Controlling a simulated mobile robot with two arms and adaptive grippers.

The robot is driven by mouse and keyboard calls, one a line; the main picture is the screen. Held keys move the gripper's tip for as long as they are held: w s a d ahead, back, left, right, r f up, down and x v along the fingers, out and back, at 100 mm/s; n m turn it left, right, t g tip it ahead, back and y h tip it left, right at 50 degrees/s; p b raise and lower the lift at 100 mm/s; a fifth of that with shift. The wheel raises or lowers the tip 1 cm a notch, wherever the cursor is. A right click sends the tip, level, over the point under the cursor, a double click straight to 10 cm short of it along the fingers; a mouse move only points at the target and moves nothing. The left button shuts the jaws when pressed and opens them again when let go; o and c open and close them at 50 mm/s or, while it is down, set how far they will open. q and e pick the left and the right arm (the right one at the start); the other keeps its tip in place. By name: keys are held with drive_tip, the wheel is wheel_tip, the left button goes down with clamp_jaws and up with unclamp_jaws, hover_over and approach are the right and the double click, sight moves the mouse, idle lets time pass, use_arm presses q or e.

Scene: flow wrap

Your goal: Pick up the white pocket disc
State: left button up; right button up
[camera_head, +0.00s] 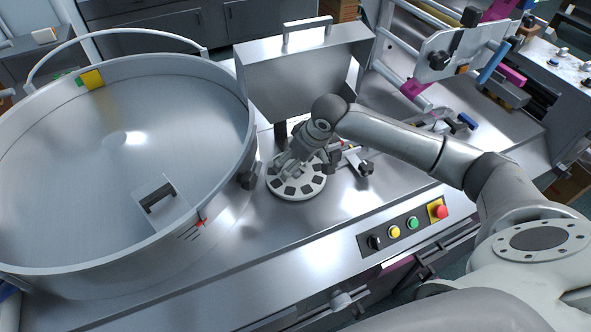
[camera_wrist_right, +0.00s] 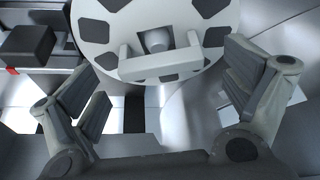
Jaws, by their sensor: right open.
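The white pocket disc (camera_head: 298,194) lies on the steel machine top, with dark pockets around its rim. In the right wrist view the disc (camera_wrist_right: 180,18) is at the top centre, with a pale bracket-shaped handle (camera_wrist_right: 150,67) and a round knob at its middle. My right gripper (camera_head: 288,166) is over the disc and hides part of it in the head view. In its wrist view the right gripper (camera_wrist_right: 160,88) is open, fingers apart on either side of the handle, with nothing held. My left gripper is not in view.
A large round steel bowl (camera_head: 120,95) stands close left of the disc. An upright steel cover (camera_head: 305,75) with a handle stands behind it. A button panel (camera_head: 402,226) is on the front right. Rollers and a magenta-trimmed unit (camera_head: 440,55) are at the back right.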

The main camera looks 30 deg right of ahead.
drive_tip(key=shift+x, duration=1.15)
drive_tip(key=c, duration=1.3)
drive_tip(key=shift+r, duration=0.1)
